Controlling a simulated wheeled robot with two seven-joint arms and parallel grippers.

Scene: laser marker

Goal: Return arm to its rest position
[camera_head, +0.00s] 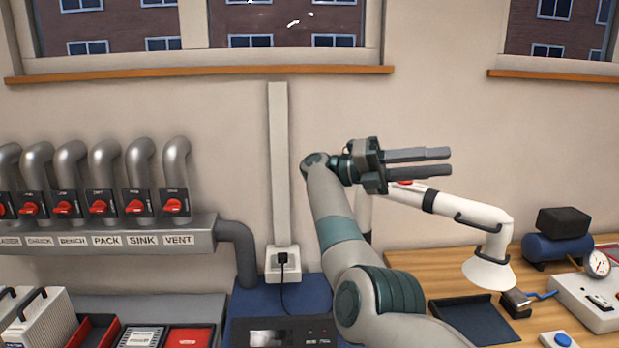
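My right arm rises from the bottom of the head view, bends at the top, and its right gripper (449,162) points to the right in front of the wall. The two grey fingers lie nearly level, one above the other, with a narrow gap between them and nothing held. The gripper is in the air, above and in front of the white fume arm (478,212), whose upper end is partly hidden behind it. My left arm and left gripper are not in view.
A wooden bench (410,262) at the right bears a dark tray (472,320), a blue compressor (552,250) and a gauge (597,262). Grey pipes with red valves (100,207) line the left wall. A blue machine (255,302) stands behind my arm. Open wall space surrounds the gripper above.

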